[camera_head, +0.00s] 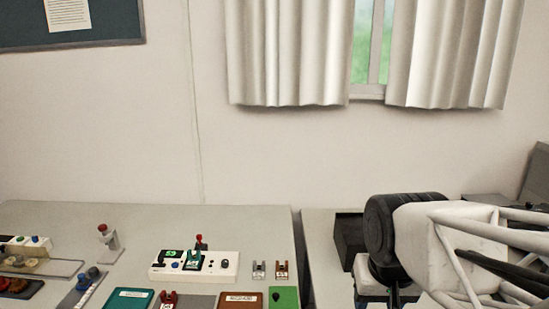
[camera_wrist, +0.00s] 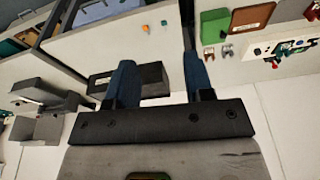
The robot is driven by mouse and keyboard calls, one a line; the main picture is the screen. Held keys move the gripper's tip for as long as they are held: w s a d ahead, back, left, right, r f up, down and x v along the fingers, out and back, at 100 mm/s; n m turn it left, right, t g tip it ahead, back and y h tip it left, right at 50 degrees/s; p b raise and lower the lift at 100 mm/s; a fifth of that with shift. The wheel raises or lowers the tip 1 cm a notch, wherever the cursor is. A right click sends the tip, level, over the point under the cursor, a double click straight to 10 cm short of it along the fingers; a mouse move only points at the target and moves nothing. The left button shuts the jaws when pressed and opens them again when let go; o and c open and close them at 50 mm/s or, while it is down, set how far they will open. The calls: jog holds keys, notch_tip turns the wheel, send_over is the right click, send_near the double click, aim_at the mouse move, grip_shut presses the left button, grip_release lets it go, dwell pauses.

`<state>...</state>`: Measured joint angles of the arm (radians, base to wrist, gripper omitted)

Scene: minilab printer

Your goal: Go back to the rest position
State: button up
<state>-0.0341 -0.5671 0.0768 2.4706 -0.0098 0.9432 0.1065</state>
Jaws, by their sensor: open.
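My gripper (camera_wrist: 158,75) shows in the wrist view with its two blue fingers spread apart. It is open and nothing is between the fingers. In the head view my arm is at the right, over the right-hand table, and the fingertips are hidden or too small to make out. A black box (camera_head: 349,240) stands on that table just left of my arm. A dark box also shows behind the fingers in the wrist view (camera_wrist: 150,80).
A white control panel (camera_head: 195,265) with a red-topped lever stands on the left table (camera_head: 60,217). Teal (camera_head: 130,300), brown (camera_head: 240,300) and green (camera_head: 284,296) pieces lie at its front. A gap separates the two tables. A grey machine (camera_head: 538,175) is at far right.

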jog(key=shift+n, duration=0.3)
jog(key=s, duration=0.1)
jog(key=s+d+f, duration=0.1)
jog(key=s, duration=0.1)
jog(key=shift+s+d+f, duration=0.2)
jog(key=shift+s+f, duration=0.05)
jog(key=shift+s, duration=0.1)
